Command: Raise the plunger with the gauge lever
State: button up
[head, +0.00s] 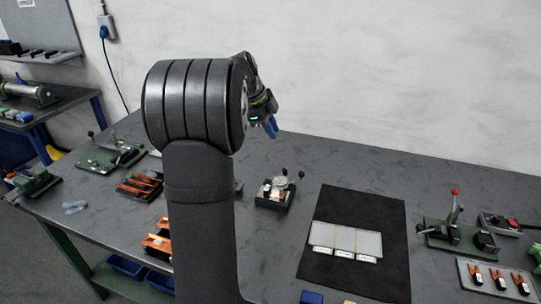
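The gauge (274,193) stands on the bench just right of my arm. It has a dark base, a small round dial and thin black-knobbed parts at its top and right. Which of these is the lever (300,176) is hard to tell, but the one at the right looks most like it. The plunger is too small to make out. My gripper (271,127), with blue fingertips, is in the air above and behind the gauge in the picture, apart from it. Its fingers are seen from the side, so their opening does not show.
A black mat (385,225) with a tray of labelled light-coloured sheets (345,240) lies right of the gauge. A green lever press (452,232) and a tray of orange-handled tools (494,279) stand at the far right. Orange holders (140,184) and another green device (110,157) are at left.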

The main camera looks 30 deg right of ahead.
jog(key=w+f+n+g+h, duration=0.1)
jog(key=f+n, duration=0.2)
jog(key=w+f+n+g+h, duration=0.1)
jog(key=w+f+n, duration=0.1)
jog(key=w+d+f+n+g+h, duration=0.1)
jog(key=f+n, duration=0.2)
jog(key=shift+w+f+n+g, duration=0.2)
jog(key=shift+f+n+g, duration=0.1)
jog(key=shift+f, duration=0.05)
grip_shut()
jog(key=w+a+f+n+g+h, duration=0.2)
jog(key=w+f+n+h, duration=0.3)
jog(key=n, duration=0.5)
notch_tip(320, 180, down, 2)
jog(key=shift+w+f+h, duration=0.2)
jog(key=shift+w+h, duration=0.15)
jog(key=shift+h, duration=0.05)
jog(key=shift+a, duration=0.1)
jog(key=x, duration=0.9)
jog(key=shift+s+d+f, duration=0.1)
jog(key=shift+s+d, duration=0.05)
jog(key=shift+d, duration=0.1)
jog(key=s, duration=0.1)
jog(key=s+d+f, duration=0.1)
jog(key=shift+s+d+f, duration=0.1)
jog(key=shift+s+d, duration=0.1)
jog(key=shift+s, duration=0.15)
jog(key=shift+s+d+f, duration=0.15)
jog(key=shift+s+f, duration=0.1)
jog(key=shift+s, duration=0.2)
